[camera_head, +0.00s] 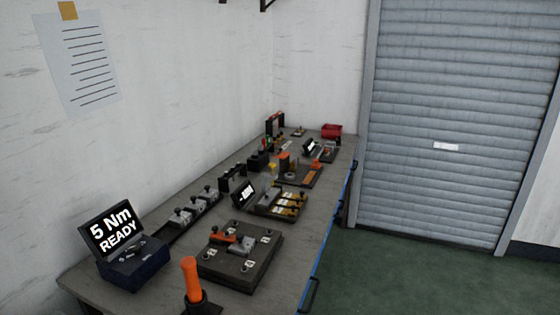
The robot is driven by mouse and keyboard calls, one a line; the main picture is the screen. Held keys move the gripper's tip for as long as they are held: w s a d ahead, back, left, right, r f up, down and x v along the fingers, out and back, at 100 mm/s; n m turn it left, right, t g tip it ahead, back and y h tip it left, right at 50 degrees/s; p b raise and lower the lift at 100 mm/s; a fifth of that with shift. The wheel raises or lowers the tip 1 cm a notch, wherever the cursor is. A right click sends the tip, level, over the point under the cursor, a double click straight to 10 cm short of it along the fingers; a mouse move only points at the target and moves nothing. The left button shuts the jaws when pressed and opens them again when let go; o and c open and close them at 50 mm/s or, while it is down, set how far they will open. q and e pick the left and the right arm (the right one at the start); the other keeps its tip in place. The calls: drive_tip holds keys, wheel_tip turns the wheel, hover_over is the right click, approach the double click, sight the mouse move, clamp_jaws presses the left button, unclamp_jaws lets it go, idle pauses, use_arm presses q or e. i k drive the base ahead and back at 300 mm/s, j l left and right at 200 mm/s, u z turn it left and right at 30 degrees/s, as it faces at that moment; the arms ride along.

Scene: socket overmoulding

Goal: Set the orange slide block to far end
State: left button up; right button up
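Several orange parts show in the head view, and I cannot tell for sure which is the slide block. An orange piece (222,238) lies on a dark square fixture (236,274) near the front of the bench. Farther back, a small orange block (283,160) and a flat orange strip (313,172) sit on another dark board. These far parts are small, so the block's place along any track is unclear. Neither of my grippers is in view.
The long grey bench (75,280) runs along the white wall. A display reading "5 Nm READY" (112,230) stands at its near left. An upright orange handle (192,280) stands at the front. A red bin (332,130) is at the far end. Green floor (420,280) is clear at right.

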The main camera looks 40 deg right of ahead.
sight(314, 164)
drive_tip(key=l+u, duration=0.25)
drive_tip(key=l, duration=0.2)
drive_tip(key=l+u, duration=0.25)
drive_tip(key=l, duration=0.2)
drive_tip(key=l+u, duration=0.25)
drive_tip(key=l, duration=1.35)
drive_tip(key=k+l+u, duration=0.1)
drive_tip(key=l, duration=0.5)
drive_tip(key=k+l, duration=0.1)
drive_tip(key=l, duration=0.55)
drive_tip(key=u, duration=0.05)
